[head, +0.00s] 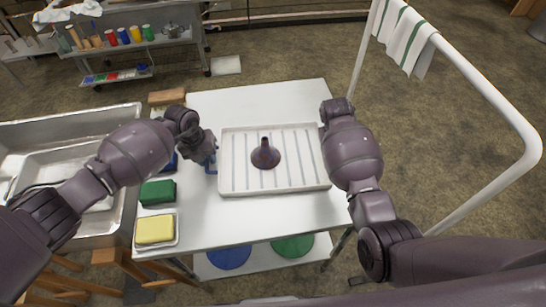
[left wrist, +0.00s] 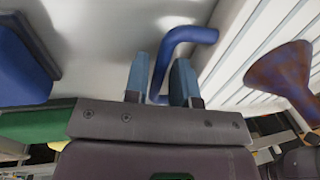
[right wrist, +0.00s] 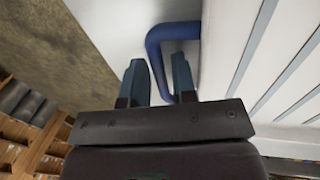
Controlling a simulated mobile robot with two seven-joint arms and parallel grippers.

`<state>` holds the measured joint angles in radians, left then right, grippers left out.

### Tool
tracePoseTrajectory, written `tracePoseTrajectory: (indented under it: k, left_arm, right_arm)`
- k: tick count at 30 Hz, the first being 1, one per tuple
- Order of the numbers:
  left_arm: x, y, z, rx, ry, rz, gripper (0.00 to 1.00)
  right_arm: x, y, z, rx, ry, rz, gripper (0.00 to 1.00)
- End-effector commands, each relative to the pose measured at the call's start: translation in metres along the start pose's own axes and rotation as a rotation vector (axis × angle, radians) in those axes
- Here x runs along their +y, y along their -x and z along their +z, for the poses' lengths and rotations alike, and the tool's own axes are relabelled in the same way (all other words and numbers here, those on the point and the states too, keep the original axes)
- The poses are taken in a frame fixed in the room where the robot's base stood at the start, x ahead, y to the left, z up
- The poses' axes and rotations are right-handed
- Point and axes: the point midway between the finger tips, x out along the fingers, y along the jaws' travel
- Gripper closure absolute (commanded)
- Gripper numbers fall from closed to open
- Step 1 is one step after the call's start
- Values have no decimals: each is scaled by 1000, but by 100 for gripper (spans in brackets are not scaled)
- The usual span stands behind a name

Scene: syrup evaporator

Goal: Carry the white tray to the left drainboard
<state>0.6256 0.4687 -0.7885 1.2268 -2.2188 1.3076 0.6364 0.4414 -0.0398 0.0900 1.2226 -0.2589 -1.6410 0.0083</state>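The white ribbed tray (head: 231,186) lies flat on the white table, with a dark brown-purple funnel (head: 265,156) standing on it. My left gripper (head: 208,160) is at the tray's left side. In the head view, my right arm hides that handle.
At the left of the table lie a green block (head: 158,192) and a yellow sponge (head: 155,229) in a dish. A steel sink with drainboard (head: 75,116) adjoins on the left. A white rail (head: 490,95) with a towel (head: 405,38) stands at right. The table behind the tray is clear.

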Motion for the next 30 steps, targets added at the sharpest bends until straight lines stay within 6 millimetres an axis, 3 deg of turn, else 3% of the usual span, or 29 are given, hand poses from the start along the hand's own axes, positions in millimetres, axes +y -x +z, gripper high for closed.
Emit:
tracePoseTrajectory:
  k: [9, 14, 30]
  left_arm:
    - [0, -1, 0, 0, -1, 0, 77]
    - [0, -1, 0, 0, -1, 0, 100]
    - [-1, 3, 1, -2, -1, -1, 100]
  right_arm:
    - [0, -1, 0, 0, 0, 0, 76]
    - [0, -1, 0, 0, 0, 0, 100]
    - [1, 2, -1, 2, 0, 0, 100]
